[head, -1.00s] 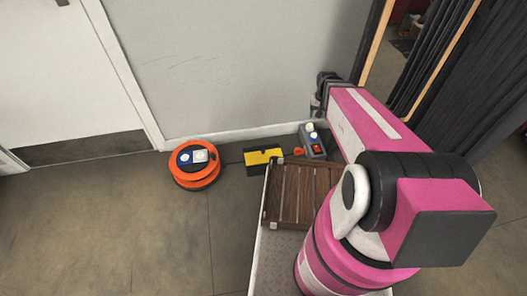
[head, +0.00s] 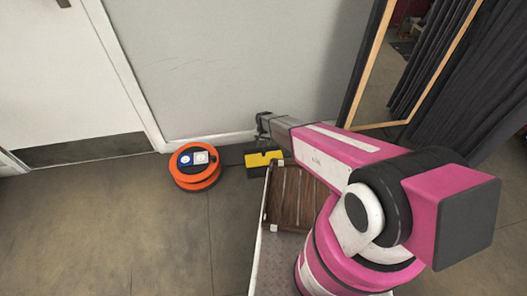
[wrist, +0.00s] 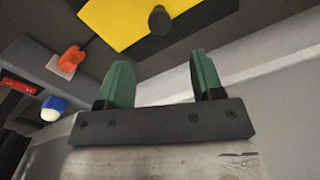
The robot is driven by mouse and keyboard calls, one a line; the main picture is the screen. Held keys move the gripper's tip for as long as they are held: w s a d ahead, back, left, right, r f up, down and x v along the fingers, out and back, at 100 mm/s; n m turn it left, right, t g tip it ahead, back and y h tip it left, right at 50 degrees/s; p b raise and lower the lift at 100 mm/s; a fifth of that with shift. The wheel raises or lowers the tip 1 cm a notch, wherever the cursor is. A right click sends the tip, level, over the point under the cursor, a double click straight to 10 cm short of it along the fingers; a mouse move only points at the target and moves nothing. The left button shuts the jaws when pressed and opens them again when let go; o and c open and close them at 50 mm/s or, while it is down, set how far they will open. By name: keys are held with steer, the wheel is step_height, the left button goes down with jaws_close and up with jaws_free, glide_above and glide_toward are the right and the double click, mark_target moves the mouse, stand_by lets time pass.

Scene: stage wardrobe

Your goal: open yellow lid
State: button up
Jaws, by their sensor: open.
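The yellow lid (head: 259,160) sits on a low dark box on the floor by the wall. In the wrist view the lid (wrist: 205,14) fills the upper middle, with a dark round knob (wrist: 159,20) on it. The lid appears closed, though its far part is out of frame. My gripper (wrist: 162,78) has two green fingers, spread apart with nothing between them. The knob appears just beyond the fingertips, roughly between them, and not gripped. In the head view my wrist is above and behind the lid, near the wall; the fingers cannot be made out there.
A dark unit with a red switch (wrist: 18,87), an orange part (wrist: 72,56) and a blue-and-white knob (wrist: 52,108) is beside the lid. An orange cable reel (head: 196,180) stands left. A brown slatted wooden piece (head: 296,200) is in front.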

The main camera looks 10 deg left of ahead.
mark_target(264, 151)
step_height(264, 151, down, 10)
steer(key=shift+r, duration=0.25)
jaws_close()
steer(key=shift+r, duration=0.1)
